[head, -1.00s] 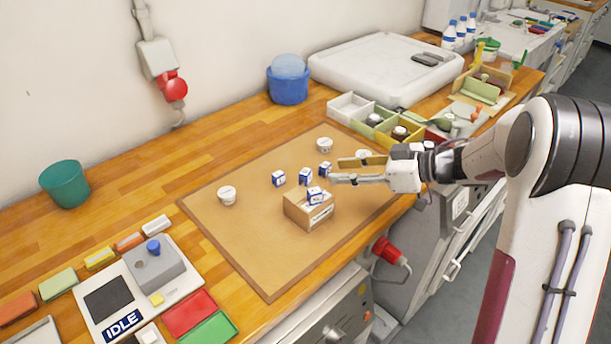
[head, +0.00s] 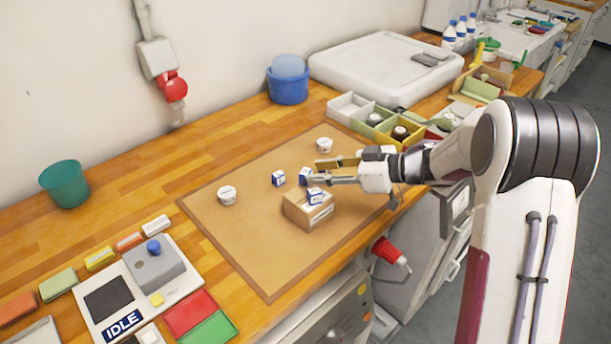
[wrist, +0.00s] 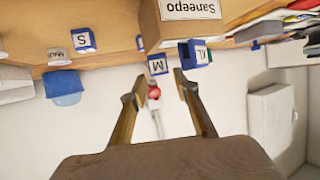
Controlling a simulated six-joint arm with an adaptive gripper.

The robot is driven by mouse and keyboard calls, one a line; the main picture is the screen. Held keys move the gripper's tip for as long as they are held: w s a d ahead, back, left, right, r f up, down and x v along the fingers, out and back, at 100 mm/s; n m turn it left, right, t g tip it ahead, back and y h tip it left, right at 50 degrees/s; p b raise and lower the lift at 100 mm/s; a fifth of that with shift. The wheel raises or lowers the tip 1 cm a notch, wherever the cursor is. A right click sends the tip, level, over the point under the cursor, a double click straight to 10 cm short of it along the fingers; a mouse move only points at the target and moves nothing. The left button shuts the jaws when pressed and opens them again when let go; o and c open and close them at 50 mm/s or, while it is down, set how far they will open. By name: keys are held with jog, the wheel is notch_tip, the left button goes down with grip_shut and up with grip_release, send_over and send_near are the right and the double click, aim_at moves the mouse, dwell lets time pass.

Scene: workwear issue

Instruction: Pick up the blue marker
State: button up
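Several small blue-and-white cubes with size letters are the blue pieces near my gripper; I see no pen-like marker. In the head view, one cube (head: 278,179) is left on the mat, one (head: 304,177) is by my fingertips, and one (head: 315,196) sits on a cardboard box (head: 306,214). The wrist view appears upside down and shows cubes lettered S (wrist: 83,40), M (wrist: 158,65) and XL (wrist: 194,53). My gripper (head: 318,171) is open and empty above the mat, behind the box. In the wrist view, M appears between the fingertips; its distance is unclear.
A brown mat (head: 235,235) lies under the box. Divided bins (head: 375,122) stand behind my gripper. A panel (head: 140,285) is at front left. The mat's front left is clear.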

aim_at(309, 172)
jog(key=shift+x, duration=3)
jog(key=c, duration=0.6)
